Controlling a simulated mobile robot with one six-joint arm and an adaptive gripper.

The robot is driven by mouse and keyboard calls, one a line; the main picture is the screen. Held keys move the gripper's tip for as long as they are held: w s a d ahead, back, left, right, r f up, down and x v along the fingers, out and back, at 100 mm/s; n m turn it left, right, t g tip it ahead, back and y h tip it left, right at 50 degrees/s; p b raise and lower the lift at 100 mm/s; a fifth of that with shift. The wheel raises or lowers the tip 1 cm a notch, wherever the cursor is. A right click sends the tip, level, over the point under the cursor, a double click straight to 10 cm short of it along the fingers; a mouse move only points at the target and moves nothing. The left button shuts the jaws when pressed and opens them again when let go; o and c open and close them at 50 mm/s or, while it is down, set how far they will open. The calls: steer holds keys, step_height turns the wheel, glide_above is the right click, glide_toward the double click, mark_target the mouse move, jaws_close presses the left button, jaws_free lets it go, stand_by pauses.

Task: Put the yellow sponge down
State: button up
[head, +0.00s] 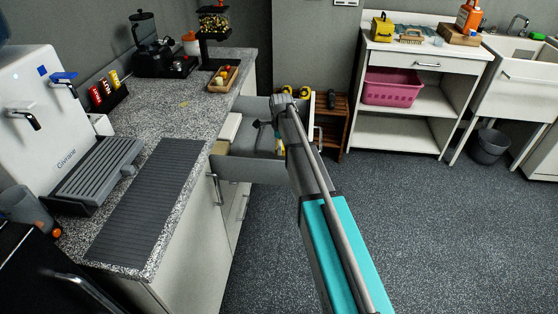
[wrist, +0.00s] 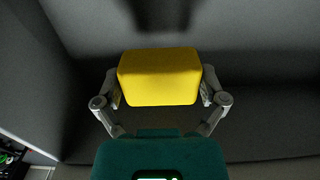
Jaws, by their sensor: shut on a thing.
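The yellow sponge (wrist: 160,76) is a rounded block seen close up in the wrist view. My gripper (wrist: 160,95) is shut on it, with one finger at each short side. Dark grey walls and a shadowed surface surround it. I cannot tell whether the sponge touches the surface below. In the head view my arm reaches to an open drawer (head: 236,168) under the counter. The sponge cannot be made out there, and my arm hides part of the drawer.
The granite counter (head: 200,88) on the left carries a coffee machine (head: 40,98), a dark ribbed mat (head: 150,200) and a small wooden tray (head: 223,78). A white shelf unit with a pink basket (head: 392,88) stands at the back. The floor on the right is clear.

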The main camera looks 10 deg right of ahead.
steer(key=shift+f, duration=0.45)
steer(key=shift+f+b, duration=1.8)
steer(key=shift+b, duration=0.25)
steer(key=shift+f, duration=0.15)
steer(key=o, duration=0.7)
steer(key=shift+c, duration=0.2)
step_height(320, 180, up, 12)
steer(key=p, duration=1.2)
steer(key=shift+r, duration=0.2)
